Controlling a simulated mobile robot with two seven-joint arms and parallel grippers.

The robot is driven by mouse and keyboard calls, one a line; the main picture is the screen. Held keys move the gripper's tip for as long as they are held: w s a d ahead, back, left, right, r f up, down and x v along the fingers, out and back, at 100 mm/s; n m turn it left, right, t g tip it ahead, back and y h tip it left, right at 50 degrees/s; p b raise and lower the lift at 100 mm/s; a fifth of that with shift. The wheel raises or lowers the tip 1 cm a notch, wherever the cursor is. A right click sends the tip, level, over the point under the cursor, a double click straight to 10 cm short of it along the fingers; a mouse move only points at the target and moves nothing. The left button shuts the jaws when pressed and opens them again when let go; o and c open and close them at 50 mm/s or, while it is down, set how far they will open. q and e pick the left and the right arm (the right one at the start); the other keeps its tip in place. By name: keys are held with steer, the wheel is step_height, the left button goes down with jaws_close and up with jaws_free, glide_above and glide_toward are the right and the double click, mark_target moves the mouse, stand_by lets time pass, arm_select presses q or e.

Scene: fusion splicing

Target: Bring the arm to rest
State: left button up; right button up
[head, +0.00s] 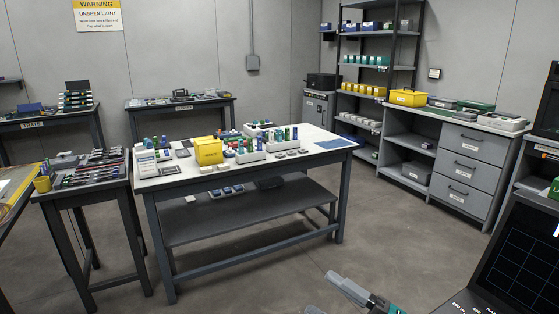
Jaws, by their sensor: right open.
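My right gripper (325,292) shows at the bottom edge of the head view, right of centre. Its pale grey fingers are apart with nothing between them, over the bare floor. Part of it is cut off by the frame's lower edge. My left gripper and arm are not in view.
A dark screen (525,258) stands close at the lower right, beside my right gripper. A white-topped table (320,146) with a yellow box (208,151) and several small bins is ahead. A tool stand (88,190) is left, drawers (470,165) right. Floor (385,235) between is clear.

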steer(key=s+d+f+m+h, duration=0.3)
steer(key=s+f+m+h, duration=0.1)
steer(key=f+m, duration=0.3)
steer(key=s+d+f+m+g+h, duration=0.1)
steer(key=s+d+f+m+h, duration=0.2)
steer(key=f+m+h, duration=0.3)
steer(key=s+d+f+m+h, duration=0.3)
steer(key=s+f+m, duration=0.3)
steer(key=f, duration=0.4)
steer(key=shift+f+m+h, duration=0.2)
steer(key=shift+m+h, duration=0.7)
